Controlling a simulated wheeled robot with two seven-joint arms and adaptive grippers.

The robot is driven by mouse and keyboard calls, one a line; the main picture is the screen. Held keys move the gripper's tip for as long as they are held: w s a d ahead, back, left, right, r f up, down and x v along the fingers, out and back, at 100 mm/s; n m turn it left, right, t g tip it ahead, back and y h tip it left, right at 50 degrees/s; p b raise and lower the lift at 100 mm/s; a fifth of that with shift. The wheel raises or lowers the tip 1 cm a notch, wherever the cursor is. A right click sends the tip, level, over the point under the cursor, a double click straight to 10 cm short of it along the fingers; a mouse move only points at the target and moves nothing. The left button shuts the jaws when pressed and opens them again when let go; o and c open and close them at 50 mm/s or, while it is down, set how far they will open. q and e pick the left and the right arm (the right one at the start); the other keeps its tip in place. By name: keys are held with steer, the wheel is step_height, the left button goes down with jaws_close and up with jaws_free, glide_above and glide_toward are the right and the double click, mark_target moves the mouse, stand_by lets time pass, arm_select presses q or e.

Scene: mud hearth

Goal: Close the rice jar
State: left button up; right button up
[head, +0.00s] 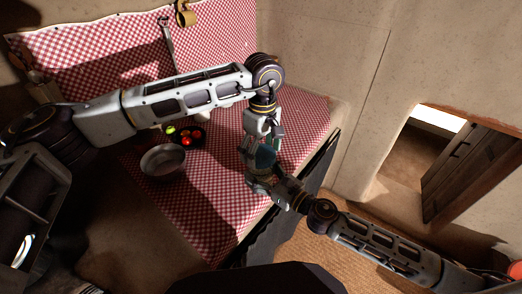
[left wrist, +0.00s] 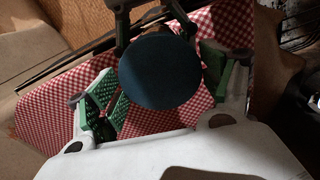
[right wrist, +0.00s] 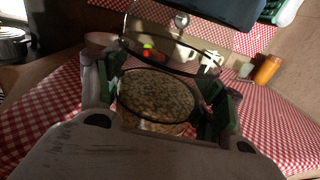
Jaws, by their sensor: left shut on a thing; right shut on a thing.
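The glass rice jar (right wrist: 155,95) stands between the green-padded fingers of my right gripper (right wrist: 165,112), which is shut on it. Its mouth is open and pale rice fills the inside. The round dark blue-green lid (left wrist: 160,70) is held by my left gripper (left wrist: 165,95), which is shut on it. The lid also shows at the top of the right wrist view (right wrist: 225,8), apart from the jar mouth. In the head view my left gripper (head: 262,150) is just above my right gripper (head: 264,180), and the jar is mostly hidden there.
The counter has a red-checked cloth (head: 205,215). A metal bowl (head: 163,161) and a dark dish of red and green vegetables (head: 188,135) are left of the grippers. An orange bottle (right wrist: 268,69) and a dark pot (right wrist: 12,42) are farther off. The front cloth is clear.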

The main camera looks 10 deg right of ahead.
arm_select(q)
steer(key=shift+w+a+m, duration=0.1)
steer(key=shift+w+m, duration=0.05)
steer(key=shift+m, duration=0.45)
steer(key=o, duration=1.1)
steer(key=shift+r, duration=2.25)
steer(key=shift+r, duration=0.15)
